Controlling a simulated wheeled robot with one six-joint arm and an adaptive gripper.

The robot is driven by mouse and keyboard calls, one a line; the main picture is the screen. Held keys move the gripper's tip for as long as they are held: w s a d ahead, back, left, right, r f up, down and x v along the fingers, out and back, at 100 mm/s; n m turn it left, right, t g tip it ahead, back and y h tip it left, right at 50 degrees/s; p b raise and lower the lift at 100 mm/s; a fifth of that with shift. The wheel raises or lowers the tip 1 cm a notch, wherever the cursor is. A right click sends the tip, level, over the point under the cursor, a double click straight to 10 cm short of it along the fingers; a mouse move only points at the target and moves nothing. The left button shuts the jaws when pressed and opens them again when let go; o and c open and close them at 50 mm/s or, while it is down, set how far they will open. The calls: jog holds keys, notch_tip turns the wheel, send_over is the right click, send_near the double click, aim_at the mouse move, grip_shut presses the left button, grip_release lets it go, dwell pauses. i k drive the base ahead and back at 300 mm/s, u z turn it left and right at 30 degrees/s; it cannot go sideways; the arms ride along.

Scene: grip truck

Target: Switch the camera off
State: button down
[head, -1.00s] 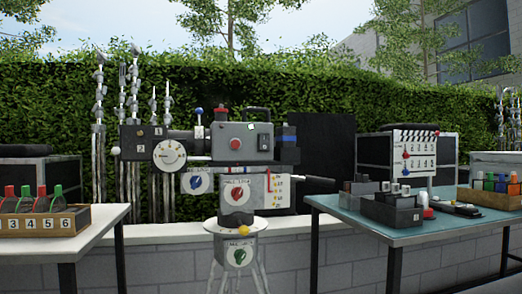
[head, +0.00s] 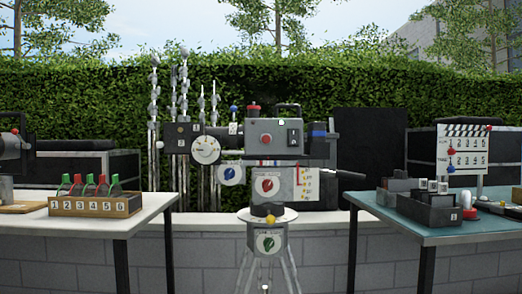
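The film camera (head: 275,152) stands upright on a tripod (head: 265,268) in the middle of the head view, its lens side to the left. Its grey side has a round red button (head: 265,139) and a small upright switch (head: 294,132) near the right end. I cannot tell which way the switch is set. A small green spot (head: 282,122) shows at the top edge. A white dial (head: 206,150) sits to the left. Below are a blue knob (head: 230,173), a red knob (head: 267,186) and a green knob (head: 269,243). My gripper is not in view.
A white table (head: 150,207) at left bears a numbered rack (head: 96,204) of bottles. A teal table (head: 400,228) at right bears a grey bin (head: 430,209) and a clapperboard (head: 464,150). A low block wall (head: 330,255) and hedge stand behind. A gap lies between the tables.

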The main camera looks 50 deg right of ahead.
aim_at(293, 133)
jog(key=u, duration=0.05)
jog(key=k, duration=0.55)
jog(key=z, duration=1.2)
jog(key=i, duration=0.5)
